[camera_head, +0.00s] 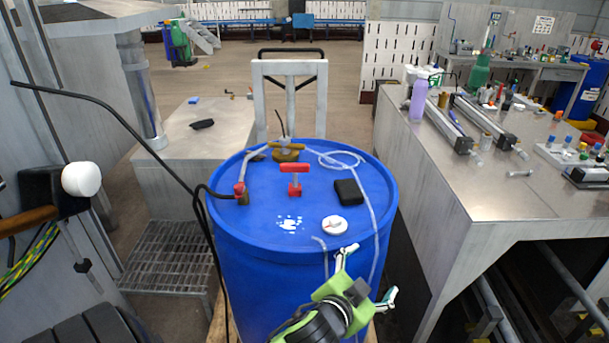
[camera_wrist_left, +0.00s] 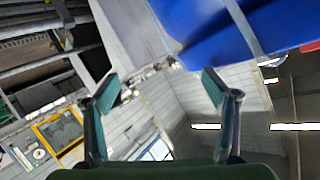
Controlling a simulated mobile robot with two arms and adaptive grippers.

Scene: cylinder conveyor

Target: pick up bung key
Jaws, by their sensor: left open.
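The red T-handled tool on the lid, which looks like the bung key (camera_head: 294,180), stands upright near the middle of the blue drum (camera_head: 262,222). My left gripper (camera_head: 368,274), green with pale fingers, is at the drum's front right edge, to the right of and nearer than the key. Its fingers are spread and empty. My right gripper is not in view.
On the lid are a black box (camera_head: 348,191), a white round cap (camera_head: 334,225), a brass fitting (camera_head: 287,152), and clear tubing. A black hose (camera_head: 110,108) runs to the drum's left. A metal workbench (camera_head: 470,180) with instruments stands at the right.

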